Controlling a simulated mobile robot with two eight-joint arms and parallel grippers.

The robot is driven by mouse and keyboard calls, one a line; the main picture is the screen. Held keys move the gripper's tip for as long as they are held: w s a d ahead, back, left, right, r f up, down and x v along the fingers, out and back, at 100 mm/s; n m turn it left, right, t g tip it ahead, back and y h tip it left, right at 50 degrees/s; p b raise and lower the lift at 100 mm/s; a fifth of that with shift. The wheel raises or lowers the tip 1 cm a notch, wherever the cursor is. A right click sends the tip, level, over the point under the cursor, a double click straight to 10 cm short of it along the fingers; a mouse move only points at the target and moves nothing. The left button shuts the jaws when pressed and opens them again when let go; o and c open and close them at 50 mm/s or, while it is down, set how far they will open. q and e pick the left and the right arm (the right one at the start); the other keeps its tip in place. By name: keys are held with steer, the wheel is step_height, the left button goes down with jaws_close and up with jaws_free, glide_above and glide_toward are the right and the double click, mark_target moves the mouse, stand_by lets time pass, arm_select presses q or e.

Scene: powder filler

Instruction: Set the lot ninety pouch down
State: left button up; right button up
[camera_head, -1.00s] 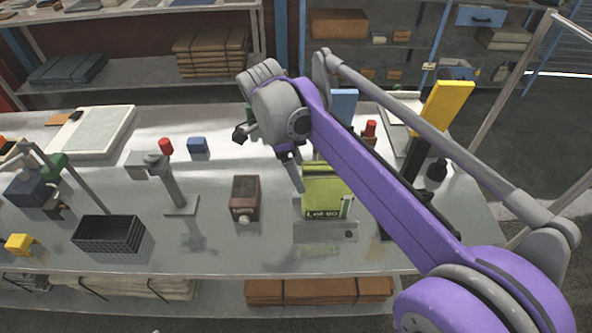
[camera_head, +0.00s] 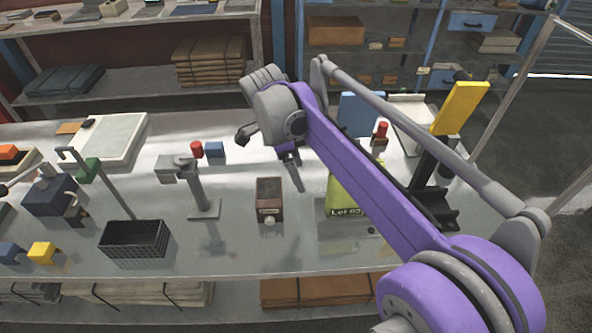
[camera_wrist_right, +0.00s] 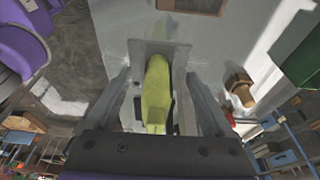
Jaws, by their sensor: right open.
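The yellow-green lot ninety pouch (camera_head: 340,198) stands upright on a grey plate (camera_head: 330,234) on the bench, its dark label facing the front edge. My purple right arm crosses in front and hides its upper right part. My right gripper (camera_head: 293,168) shows to the left of the pouch in the head view, partly hidden behind its own arm. In the right wrist view the pouch (camera_wrist_right: 157,92) lies in line between the two spread grey fingers of the gripper (camera_wrist_right: 160,78), with gaps on both sides. My left gripper is out of view.
A brown box (camera_head: 269,198) stands left of the pouch, then a grey stand (camera_head: 204,207) and a black crate (camera_head: 134,240). A blue panel (camera_head: 360,112), a red-topped item (camera_head: 381,131) and a yellow upright (camera_head: 461,107) stand behind and right. Bare bench lies around the brown box.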

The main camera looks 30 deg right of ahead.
steer(key=s+a+f+n+t+y, duration=0.1)
steer(key=s+a+f+n+t, duration=0.1)
steer(key=n, duration=0.6)
steer(key=s+a+f+n+t+y, duration=0.1)
steer(key=s+a+f+n+t, duration=0.1)
steer(key=s+a+f+n, duration=0.3)
steer(key=s+a+f+n+t, duration=0.3)
steer(key=s+f+n, duration=0.3)
steer(key=n, duration=0.4)
steer(key=shift+s+a+f+n+y, duration=0.25)
steer(key=shift+a+f+n+y, duration=0.15)
steer(key=shift+a, duration=0.25)
